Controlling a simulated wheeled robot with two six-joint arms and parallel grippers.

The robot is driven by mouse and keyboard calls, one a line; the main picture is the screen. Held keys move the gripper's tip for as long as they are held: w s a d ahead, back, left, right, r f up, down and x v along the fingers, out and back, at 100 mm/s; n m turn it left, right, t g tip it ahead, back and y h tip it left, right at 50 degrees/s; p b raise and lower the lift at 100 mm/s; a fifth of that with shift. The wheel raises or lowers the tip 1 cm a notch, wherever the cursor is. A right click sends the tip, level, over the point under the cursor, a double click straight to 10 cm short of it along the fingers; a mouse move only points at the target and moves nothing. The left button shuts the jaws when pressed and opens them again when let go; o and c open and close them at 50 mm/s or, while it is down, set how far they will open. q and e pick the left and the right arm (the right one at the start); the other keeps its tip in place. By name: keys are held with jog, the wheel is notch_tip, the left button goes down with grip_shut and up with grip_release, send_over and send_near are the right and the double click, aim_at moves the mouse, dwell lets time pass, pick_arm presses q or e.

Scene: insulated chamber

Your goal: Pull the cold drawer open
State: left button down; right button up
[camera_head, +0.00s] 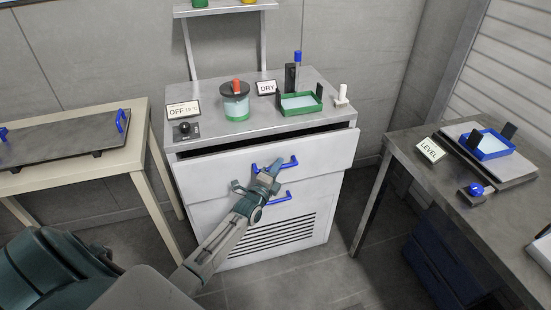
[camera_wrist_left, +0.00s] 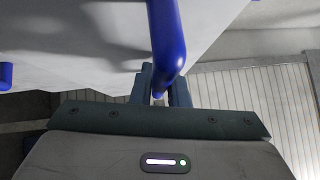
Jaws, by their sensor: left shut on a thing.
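The white cabinet (camera_head: 212,228) stands in the middle of the head view. Its upper drawer (camera_head: 212,178) stands out a little, with a dark gap between its top edge and the cabinet top. My left gripper (camera_head: 267,176) is shut on the drawer's blue handle (camera_head: 291,161). In the left wrist view the blue handle (camera_wrist_left: 167,38) runs down between the fingers of the left gripper (camera_wrist_left: 159,86). The drawer's inside is almost wholly hidden. My right gripper is not in view.
A second blue handle (camera_head: 284,198) sits below, above the vent slots. A jar (camera_head: 236,107), a green tray (camera_head: 300,104) and small signs stand on the cabinet top. A table (camera_head: 142,140) is at left and a dark bench (camera_head: 425,185) at right. Floor shows in front.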

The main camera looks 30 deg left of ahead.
pick_arm(q)
jog(key=s+d+p, duration=1.1)
jog(key=s+d, duration=0.4)
jog(key=d, duration=0.2)
jog(key=shift+d, duration=0.2)
jog(key=c, duration=1.7)
grip_release()
jog(key=shift+w, duration=0.1)
jog(key=s+f+b, duration=0.1)
jog(key=s+b, duration=0.2)
jog(key=s, duration=0.7)
jog(key=shift+s+d+f, duration=0.25)
jog(key=shift+s+d, duration=0.15)
